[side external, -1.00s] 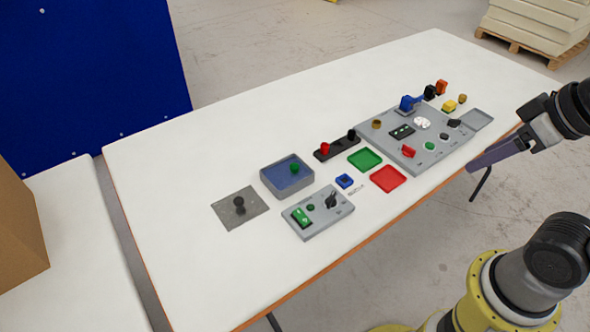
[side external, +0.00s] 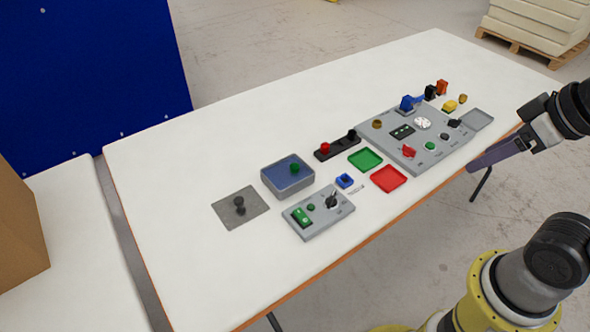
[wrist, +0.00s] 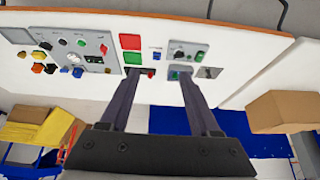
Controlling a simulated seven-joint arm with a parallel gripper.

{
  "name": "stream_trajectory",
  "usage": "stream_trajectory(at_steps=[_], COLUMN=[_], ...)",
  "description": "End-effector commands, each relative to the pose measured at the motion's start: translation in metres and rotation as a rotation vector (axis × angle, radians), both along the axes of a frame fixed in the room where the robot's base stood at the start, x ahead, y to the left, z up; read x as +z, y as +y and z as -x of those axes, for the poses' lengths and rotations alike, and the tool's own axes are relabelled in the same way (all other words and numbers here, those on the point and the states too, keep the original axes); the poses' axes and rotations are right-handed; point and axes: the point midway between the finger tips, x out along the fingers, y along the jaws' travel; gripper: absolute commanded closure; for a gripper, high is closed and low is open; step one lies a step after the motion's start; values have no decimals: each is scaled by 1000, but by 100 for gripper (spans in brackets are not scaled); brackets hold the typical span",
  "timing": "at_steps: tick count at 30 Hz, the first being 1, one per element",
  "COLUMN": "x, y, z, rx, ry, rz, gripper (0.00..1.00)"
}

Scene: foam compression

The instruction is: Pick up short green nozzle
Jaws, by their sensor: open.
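A short green piece (side external: 294,168), which looks like the green nozzle, stands on the blue top of a grey box (side external: 288,186) near the middle of the table. In the wrist view, a small green spot (wrist: 174,76) shows beside the right finger's tip. My gripper (side external: 472,168) is over the table's right front edge, well to the right of the green piece. In the wrist view, my gripper (wrist: 158,76) has its two fingers wide apart with nothing held between them.
A grey switch panel (side external: 325,226) lies in front of the box. A black strip with red and black knobs (side external: 337,147), green tray (side external: 365,159) and red tray (side external: 388,179) lie to the right. A larger panel (side external: 420,160) is beyond. The table's left side is clear.

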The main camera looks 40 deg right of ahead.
Motion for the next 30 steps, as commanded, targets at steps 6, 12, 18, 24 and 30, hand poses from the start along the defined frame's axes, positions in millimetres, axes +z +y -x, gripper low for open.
stream_trajectory(at_steps=[6,12,18,24,30], x=[0,0,0,9,57], y=[0,0,0,0,1], z=[0,0,0,-2,-38], rx=[0,0,10,138,345], ry=[0,0,0,-7,-44], rz=[0,0,5,74,191], gripper=[37,31,31,31,31])
